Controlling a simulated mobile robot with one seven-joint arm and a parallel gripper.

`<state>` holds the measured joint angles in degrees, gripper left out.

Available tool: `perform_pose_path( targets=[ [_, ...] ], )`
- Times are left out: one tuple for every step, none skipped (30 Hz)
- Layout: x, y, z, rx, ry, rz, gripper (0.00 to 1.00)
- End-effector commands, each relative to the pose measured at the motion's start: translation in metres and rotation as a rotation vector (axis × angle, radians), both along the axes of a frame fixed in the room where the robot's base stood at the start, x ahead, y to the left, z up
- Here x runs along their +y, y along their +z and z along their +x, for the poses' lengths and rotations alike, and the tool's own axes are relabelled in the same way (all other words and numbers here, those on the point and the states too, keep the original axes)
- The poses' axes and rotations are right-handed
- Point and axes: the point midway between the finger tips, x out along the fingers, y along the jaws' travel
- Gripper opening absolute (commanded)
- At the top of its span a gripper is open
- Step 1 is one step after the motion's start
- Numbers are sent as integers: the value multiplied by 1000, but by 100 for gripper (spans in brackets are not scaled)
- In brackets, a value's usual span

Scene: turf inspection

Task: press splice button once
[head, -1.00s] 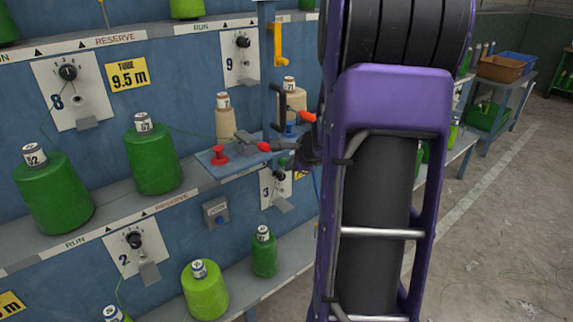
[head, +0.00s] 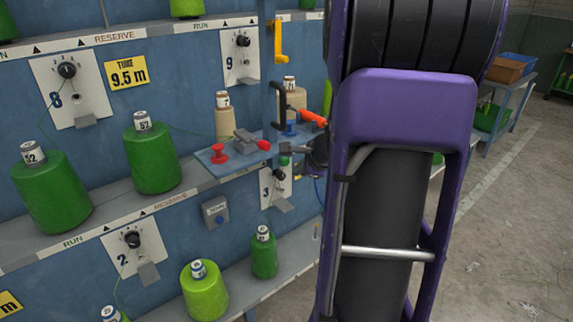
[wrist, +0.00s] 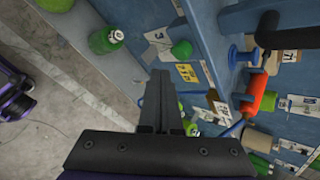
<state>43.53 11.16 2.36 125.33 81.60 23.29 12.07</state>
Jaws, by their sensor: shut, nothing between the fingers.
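In the wrist view my gripper (wrist: 166,75) is shut and empty, pointing along the frame. In the head view my arm mostly hides it.
Green yarn cones (head: 152,158) stand on the shelves. A black handle (head: 278,105) and an orange-red handle (head: 312,118) stick out near my arm. A yellow crank (head: 278,42) is above. Open concrete floor (head: 510,230) lies to the right.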

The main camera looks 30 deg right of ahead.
Motion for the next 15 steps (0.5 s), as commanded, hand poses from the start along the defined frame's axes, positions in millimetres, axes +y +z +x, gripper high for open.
perform_pose_path(
  targets=[
    [0,-2,-6,0,0,0,0],
    [0,-2,-9,-1,0,0,0],
    [0,-1,-12,-1,0,0,0],
    [-1,-1,-16,-1,0,0,0],
    [-1,-1,-19,0,0,0,0],
    [-2,-1,-23,0,-1,1,0],
    [-2,-1,-25,-1,0,0,0],
    [-2,-1,-28,-1,0,0,0],
    [-2,-1,-31,0,1,0,0],
    [-2,-1,-32,0,1,1,0],
    [-2,-1,-34,0,1,1,0],
    [-2,-1,-35,0,1,1,0],
    [-2,-1,-36,0,1,1,0],
    [-2,-1,-36,0,1,1,0],
    [-2,-1,-36,0,1,1,0]
  ],
)
